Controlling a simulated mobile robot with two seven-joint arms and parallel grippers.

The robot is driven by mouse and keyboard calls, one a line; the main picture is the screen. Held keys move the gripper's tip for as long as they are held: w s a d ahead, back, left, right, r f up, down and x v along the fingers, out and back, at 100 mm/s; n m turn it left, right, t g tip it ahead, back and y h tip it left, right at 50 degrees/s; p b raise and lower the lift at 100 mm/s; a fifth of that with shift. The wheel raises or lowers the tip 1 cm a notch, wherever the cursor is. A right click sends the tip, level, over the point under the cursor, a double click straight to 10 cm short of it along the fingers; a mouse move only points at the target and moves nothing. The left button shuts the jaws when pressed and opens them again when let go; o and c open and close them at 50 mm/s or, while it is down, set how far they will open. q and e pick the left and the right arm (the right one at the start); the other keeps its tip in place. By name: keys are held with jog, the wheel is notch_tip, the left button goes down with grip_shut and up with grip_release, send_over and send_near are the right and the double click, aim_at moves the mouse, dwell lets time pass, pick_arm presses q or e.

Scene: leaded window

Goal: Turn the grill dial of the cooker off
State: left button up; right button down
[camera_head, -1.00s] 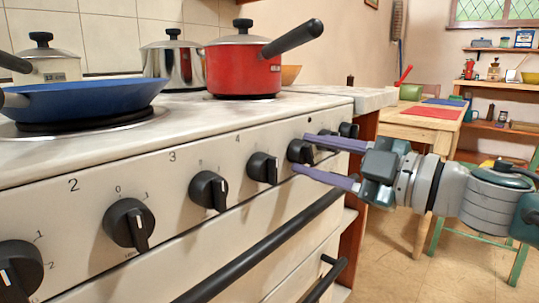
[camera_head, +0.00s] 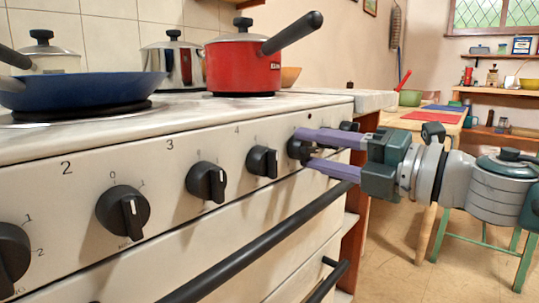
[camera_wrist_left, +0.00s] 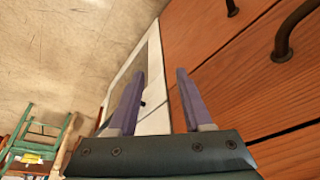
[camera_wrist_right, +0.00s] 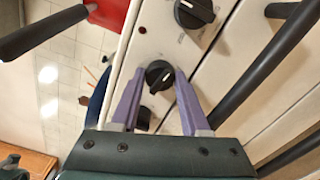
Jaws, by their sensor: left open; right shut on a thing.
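The white cooker (camera_head: 215,236) has a row of black dials along its front panel. My right gripper (camera_head: 302,149) is at the dial (camera_head: 293,150) to the right of the number-4 dial (camera_head: 262,162). In the right wrist view this dial (camera_wrist_right: 160,75) sits between the fingertips, which are shut on its sides. Another dial (camera_head: 348,127) lies just beyond, partly hidden by my fingers. My left gripper (camera_wrist_left: 157,78) is open and empty.
A long black handle bar (camera_head: 262,245) runs below the dials. A red pan (camera_head: 243,68) and blue frying pan (camera_head: 85,92) stand on the hob. Wooden drawers (camera_wrist_left: 235,75) with dark handles are close to my left gripper. A green stool (camera_head: 485,245) stands right.

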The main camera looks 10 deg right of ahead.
jog(key=n+b, duration=0.1)
jog(key=n, duration=0.3)
jog(key=shift+n+b, duration=0.3)
jog(key=shift+b, duration=0.05)
jog(key=n+b, duration=0.2)
jog(key=n, duration=0.3)
jog(key=shift+a, duration=0.1)
jog(key=n+b, duration=0.2)
jog(key=n, duration=0.2)
jog(key=shift+s, duration=0.1)
jog(key=n+b, duration=0.1)
jog(key=n, duration=0.2)
jog(key=shift+n+b, duration=0.9)
jog(key=shift+n, duration=1)
